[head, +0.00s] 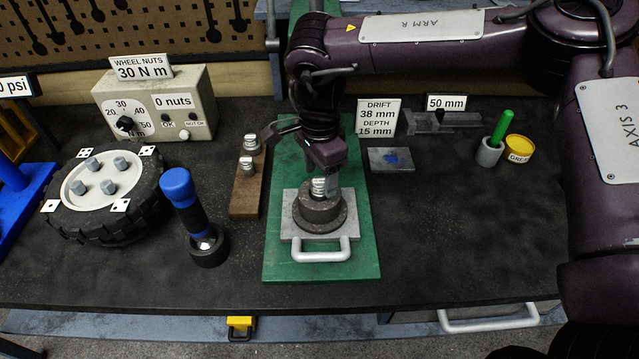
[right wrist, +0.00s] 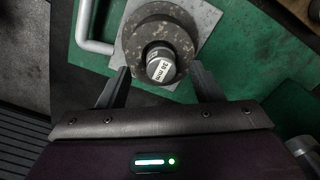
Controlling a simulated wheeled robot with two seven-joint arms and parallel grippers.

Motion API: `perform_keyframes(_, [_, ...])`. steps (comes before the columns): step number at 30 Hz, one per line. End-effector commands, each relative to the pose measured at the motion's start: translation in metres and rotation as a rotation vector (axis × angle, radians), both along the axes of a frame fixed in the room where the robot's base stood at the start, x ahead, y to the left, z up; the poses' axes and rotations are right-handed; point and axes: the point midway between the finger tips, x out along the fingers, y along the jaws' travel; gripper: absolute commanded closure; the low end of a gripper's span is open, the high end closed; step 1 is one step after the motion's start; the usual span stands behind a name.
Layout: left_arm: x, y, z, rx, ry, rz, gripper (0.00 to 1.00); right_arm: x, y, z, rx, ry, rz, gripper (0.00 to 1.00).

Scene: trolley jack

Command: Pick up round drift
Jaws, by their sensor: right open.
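A round metal drift (head: 319,188) with a white size label stands upright in a dark ringed hub on a grey plate. In the right wrist view the drift (right wrist: 161,66) shows its label end-on, a number in mm whose first digits I cannot read surely. My right gripper (head: 322,172) is above it, pointing down. In the right wrist view its two fingers (right wrist: 160,82) are apart, one on each side of the drift's near edge, with gaps showing. Two more round drifts (head: 250,143) (head: 248,164) stand on a wooden block. My left gripper is not in view.
The grey plate (head: 290,228) with its handle (head: 321,253) lies on a green mat (head: 350,268). A wheel (head: 105,195), a blue-handled tool (head: 183,200) and a torque box (head: 155,110) stand left. A "38 mm" drift sign (head: 378,117) stands behind; the bench front right is clear.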

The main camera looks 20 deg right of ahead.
Motion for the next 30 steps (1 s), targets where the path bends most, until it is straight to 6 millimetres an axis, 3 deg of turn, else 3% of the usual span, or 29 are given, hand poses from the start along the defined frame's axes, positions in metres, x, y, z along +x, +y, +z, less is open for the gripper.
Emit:
perform_keyframes(1, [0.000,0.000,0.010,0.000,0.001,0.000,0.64,0.000,0.000,-0.005,-0.003,0.003,0.001,0.41])
perform_keyframes(6, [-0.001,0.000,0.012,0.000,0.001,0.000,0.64,0.001,0.000,-0.025,-0.001,0.001,-0.002,0.41])
perform_keyframes(14, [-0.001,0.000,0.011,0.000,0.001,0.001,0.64,0.001,0.000,-0.029,0.000,-0.001,-0.002,0.41])
perform_keyframes(27, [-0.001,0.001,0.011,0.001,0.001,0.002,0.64,0.001,0.000,-0.028,0.000,-0.001,-0.001,0.98])
perform_keyframes(30, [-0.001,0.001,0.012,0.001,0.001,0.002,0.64,0.002,0.001,-0.027,0.001,-0.003,-0.001,1.00])
